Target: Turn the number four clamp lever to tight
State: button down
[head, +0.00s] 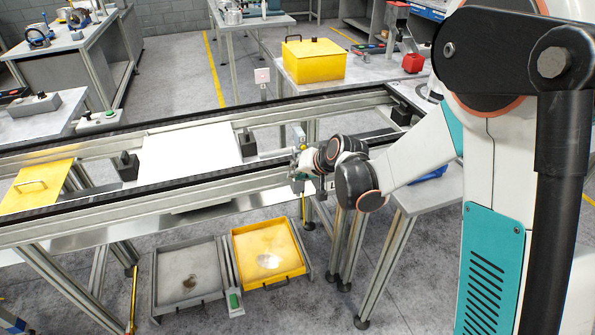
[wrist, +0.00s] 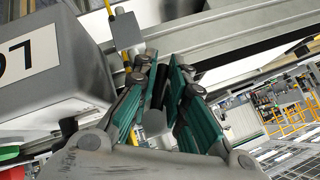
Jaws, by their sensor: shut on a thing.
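My gripper (head: 302,168) is at the near rail of the conveyor frame in the head view, where the arm hides most of what it holds. In the wrist view my gripper (wrist: 163,85) has its teal pads close on both sides of a narrow dark piece, which looks like the clamp lever (wrist: 157,92). The lever's full shape and its tight mark are hidden. No number four shows; the plate (wrist: 28,58) at the left carries a partly cut-off number that is not clearly a four.
A grey block (wrist: 125,32) with a yellow cable is close beyond the fingers. The conveyor rail (wrist: 225,40) runs behind it. A white panel (head: 190,150) spans the conveyor. A grey tray (head: 190,240) and a yellow tray (head: 240,245) are below on the floor.

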jog(key=c, duration=1.7)
grip_release()
jog(key=v, duration=1.2)
